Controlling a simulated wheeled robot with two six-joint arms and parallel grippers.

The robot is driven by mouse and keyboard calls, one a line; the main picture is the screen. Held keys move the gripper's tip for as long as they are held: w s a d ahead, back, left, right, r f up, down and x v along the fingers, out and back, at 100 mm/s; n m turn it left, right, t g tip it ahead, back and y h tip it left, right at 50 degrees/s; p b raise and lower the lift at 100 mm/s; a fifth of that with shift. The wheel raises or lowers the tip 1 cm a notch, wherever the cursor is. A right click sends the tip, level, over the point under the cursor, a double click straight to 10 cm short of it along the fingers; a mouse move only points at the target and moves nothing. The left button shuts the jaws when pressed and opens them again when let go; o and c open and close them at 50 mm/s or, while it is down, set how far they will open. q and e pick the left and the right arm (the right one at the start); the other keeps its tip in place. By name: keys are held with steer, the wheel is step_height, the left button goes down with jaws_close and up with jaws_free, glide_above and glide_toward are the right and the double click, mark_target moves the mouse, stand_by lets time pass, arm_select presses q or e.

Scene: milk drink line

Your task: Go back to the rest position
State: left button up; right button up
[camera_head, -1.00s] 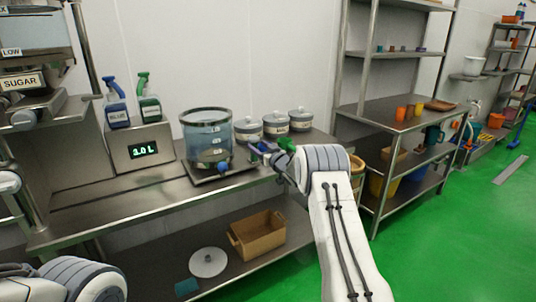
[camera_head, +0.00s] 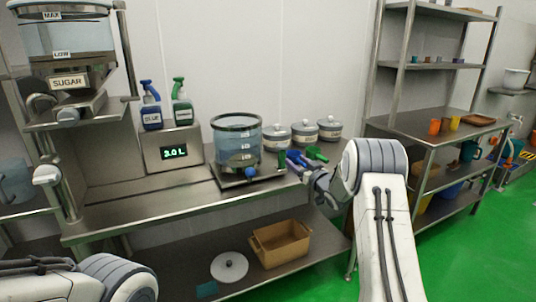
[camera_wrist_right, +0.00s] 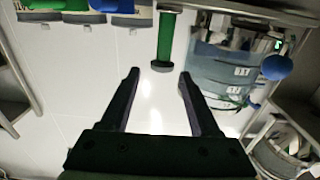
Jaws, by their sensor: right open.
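My right gripper (camera_head: 300,160) is over the bench's right end, just right of the clear tank (camera_head: 237,140). In the right wrist view the gripper (camera_wrist_right: 159,78) is open, with nothing between its fingers. A green handle-like piece (camera_wrist_right: 166,40) shows beyond the fingertips there, apart from them. The tank (camera_wrist_right: 215,75) with its blue knob (camera_wrist_right: 277,67) is to the right in that view. My left arm shows only as a link at the lower left of the head view; its gripper is out of view.
The steel bench (camera_head: 150,208) holds a 3.0 L display box (camera_head: 172,153), blue and green spray bottles, and several lidded pots (camera_head: 302,134). A sugar dispenser (camera_head: 68,82) stands at left. A box (camera_head: 281,244) and white disc (camera_head: 229,267) are below. Green floor is open at right.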

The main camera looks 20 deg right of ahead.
steer(key=s+a+r+g+p, duration=0.2)
steer(key=a+r, duration=0.1)
steer(key=a, duration=0.5)
steer(key=s+a+r+g+p, duration=0.2)
steer(key=a, duration=0.6)
steer(key=s+a+r+n+g+p, duration=0.1)
steer(key=s+a+g+p, duration=0.15)
steer(key=s+a, duration=0.65)
steer(key=s+a+n+g+p, duration=0.1)
steer(key=s+a+g, duration=0.2)
steer(key=s, duration=0.6)
steer(key=s+a+n+g+p, duration=0.1)
steer(key=s+a+g, duration=0.25)
steer(key=s, duration=0.55)
steer(key=s+n+g+h+p, duration=0.1)
steer(key=s+n+g+p, duration=0.1)
steer(key=s, duration=1.9)
steer(key=n+g, duration=0.1)
steer(key=g, duration=0.1)
steer(key=shift+s+d+r+g+p, duration=0.2)
steer(key=shift+s+r+g+p, duration=0.1)
steer(key=shift+r+g+p, duration=0.1)
